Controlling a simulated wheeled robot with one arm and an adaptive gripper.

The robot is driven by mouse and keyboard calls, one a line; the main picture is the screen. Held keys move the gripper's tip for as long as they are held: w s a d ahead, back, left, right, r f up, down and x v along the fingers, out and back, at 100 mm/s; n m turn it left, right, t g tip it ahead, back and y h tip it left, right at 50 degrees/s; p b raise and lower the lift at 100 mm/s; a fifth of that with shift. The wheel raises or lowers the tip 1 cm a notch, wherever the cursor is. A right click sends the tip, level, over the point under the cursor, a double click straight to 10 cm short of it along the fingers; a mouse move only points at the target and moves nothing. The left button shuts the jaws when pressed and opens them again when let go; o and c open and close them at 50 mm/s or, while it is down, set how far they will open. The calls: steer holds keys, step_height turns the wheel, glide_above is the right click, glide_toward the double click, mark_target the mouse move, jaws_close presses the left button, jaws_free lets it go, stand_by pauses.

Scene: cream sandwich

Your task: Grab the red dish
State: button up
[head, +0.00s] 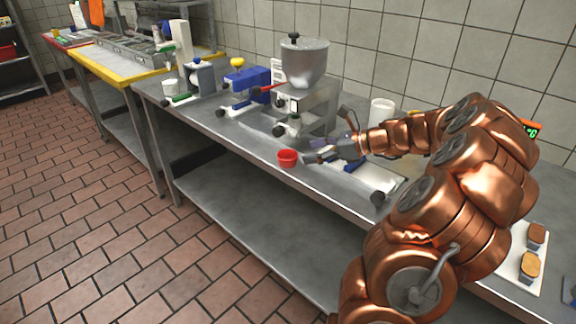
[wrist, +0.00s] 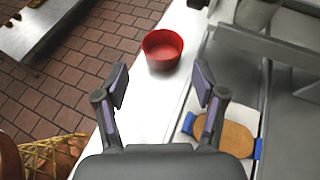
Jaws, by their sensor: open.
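The red dish (head: 287,158) is a small round bowl standing upright near the front edge of the steel counter. In the wrist view the dish (wrist: 162,48) lies ahead of the fingertips, roughly in line with the gap between them. My gripper (head: 312,156) is just to the right of the dish in the head view. The gripper (wrist: 162,86) also shows in the wrist view with its two fingers spread apart and nothing between them. The dish looks empty and apart from the fingers.
A dispenser with a steel hopper (head: 304,62) stands behind the dish. In the wrist view, a tan oval piece (wrist: 226,136) on a white and blue holder lies right of the gripper. A white tray with brown pieces (head: 517,282) is at the lower right.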

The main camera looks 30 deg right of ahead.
mark_target(280, 156)
steer(key=shift+d+f, duration=0.15)
steer(key=shift+d, duration=0.2)
steer(key=shift+w+a+f, duration=0.1)
steer(key=shift+w+a, duration=0.05)
steer(key=shift+w, duration=0.15)
steer(key=shift+x, duration=3.5)
steer(key=shift+s+a, duration=0.1)
steer(key=shift+a, duration=0.05)
steer(key=c, duration=0.6)
steer(key=shift+r, duration=0.2)
steer(key=shift+c, duration=0.2)
